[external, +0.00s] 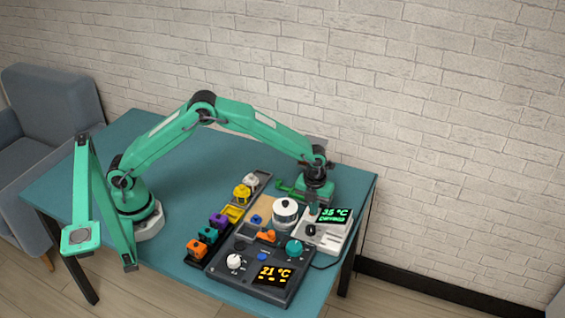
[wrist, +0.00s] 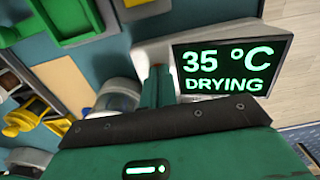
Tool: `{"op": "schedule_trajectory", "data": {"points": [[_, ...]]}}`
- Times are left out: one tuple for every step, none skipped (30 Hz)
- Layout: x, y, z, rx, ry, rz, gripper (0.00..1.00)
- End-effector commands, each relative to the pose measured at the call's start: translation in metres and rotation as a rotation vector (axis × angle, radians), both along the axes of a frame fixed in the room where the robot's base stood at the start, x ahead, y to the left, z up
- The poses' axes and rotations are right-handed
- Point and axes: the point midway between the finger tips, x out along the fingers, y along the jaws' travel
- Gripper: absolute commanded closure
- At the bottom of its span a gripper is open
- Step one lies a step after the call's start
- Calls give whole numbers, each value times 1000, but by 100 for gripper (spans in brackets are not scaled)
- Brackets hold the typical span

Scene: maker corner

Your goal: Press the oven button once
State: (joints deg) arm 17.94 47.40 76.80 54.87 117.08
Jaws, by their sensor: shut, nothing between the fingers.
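A white box with a lit screen (external: 335,215) reading 35 °C and DRYING stands at the right of the table. This looks like the oven; its screen (wrist: 225,68) fills the upper right of the wrist view. My gripper (external: 313,207) points down over the box's left part, beside the screen. Its green fingers (wrist: 157,86) are shut and empty. A small reddish-brown patch shows just past the fingertips in the wrist view; I cannot tell if it is the button. Whether the fingertips touch the box is unclear. A black knob (external: 310,231) sits on the box's near end.
A dark panel (external: 245,282) with knobs and a 21 °C screen lies in front. A white round pot (external: 285,211) stands close left of my gripper. A rack with several coloured knobbed blocks (external: 218,221) runs further left. The table's back left is clear.

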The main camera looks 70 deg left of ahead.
Motion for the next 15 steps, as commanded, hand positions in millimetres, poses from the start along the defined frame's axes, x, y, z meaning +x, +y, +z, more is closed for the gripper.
{"op": "schedule_trajectory", "data": {"points": [[-6, 2, -10, 7, 23, 1, 100], [-6, 2, -9, 7, 21, 1, 100], [-5, 2, -6, 7, 21, 1, 100], [-5, 2, -4, 7, 21, 1, 100], [-5, 2, -2, 6, 21, 1, 100], [-5, 2, 2, 6, 21, 1, 100], [-5, 2, 5, 6, 19, 1, 100], [-5, 2, 9, 6, 18, 1, 100], [-4, 1, 15, 4, 14, 1, 100], [-3, 1, 19, 4, 11, 0, 100], [-2, 1, 24, 3, 8, 0, 100], [-1, 1, 31, 1, 6, 0, 100], [-1, 0, 36, 1, 2, 0, 100], [0, 0, 42, 0, 0, 0, 100], [0, 0, 49, 0, 0, 0, 100]]}}
